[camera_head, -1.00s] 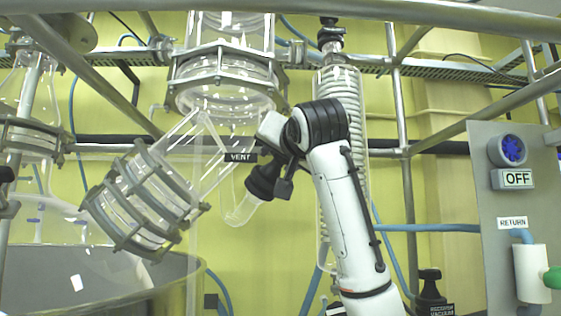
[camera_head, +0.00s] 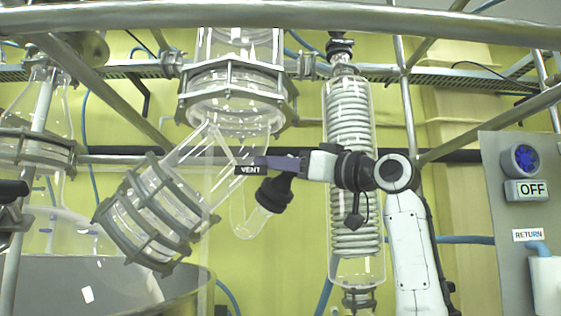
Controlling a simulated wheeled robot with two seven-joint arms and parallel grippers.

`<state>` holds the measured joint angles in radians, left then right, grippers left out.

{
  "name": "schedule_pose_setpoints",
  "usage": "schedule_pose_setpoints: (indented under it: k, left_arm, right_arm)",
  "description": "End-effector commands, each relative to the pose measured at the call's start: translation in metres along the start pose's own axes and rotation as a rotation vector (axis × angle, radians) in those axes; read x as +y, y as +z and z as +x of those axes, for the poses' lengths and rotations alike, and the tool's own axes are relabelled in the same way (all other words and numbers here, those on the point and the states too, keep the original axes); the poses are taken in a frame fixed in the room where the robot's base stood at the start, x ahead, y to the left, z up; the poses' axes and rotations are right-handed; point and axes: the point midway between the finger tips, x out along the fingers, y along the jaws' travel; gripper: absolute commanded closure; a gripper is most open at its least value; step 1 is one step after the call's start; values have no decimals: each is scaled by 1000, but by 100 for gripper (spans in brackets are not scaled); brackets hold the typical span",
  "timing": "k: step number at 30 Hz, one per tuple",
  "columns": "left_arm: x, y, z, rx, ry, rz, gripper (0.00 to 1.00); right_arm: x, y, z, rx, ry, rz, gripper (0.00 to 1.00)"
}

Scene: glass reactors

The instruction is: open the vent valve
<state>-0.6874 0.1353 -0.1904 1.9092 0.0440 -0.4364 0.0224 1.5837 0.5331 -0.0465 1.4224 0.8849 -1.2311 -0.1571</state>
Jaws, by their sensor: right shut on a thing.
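The vent valve (camera_head: 273,193) is a black, tilted valve on the bent glass side tube, beside a black VENT label (camera_head: 248,169). My right gripper (camera_head: 268,164) reaches in from the right, lying almost level, with its dark fingers at the top of the valve just right of the label. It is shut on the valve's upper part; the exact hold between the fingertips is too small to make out.
A glass coil condenser (camera_head: 352,120) stands behind my right wrist. The glass reactor neck (camera_head: 235,90) and a clamped glass flange (camera_head: 148,220) are close on the left. A metal rail (camera_head: 280,14) crosses the top. A grey panel (camera_head: 510,215) with an OFF sign stands at right.

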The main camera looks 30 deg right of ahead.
Motion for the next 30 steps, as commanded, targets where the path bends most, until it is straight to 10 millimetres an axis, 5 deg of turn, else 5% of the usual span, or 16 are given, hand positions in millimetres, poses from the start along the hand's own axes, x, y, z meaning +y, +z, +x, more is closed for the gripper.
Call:
schedule_pose_setpoints:
  k: [12, 30]
  left_arm:
    - [0, -2, -2, 0, 0, 0, 69]
    - [0, -2, -2, 0, 0, 0, 69]
  right_arm:
    - [-6, 1, -1, -2, -183, -115, 84]
    - [-9, 1, -1, -3, -218, -140, 84]
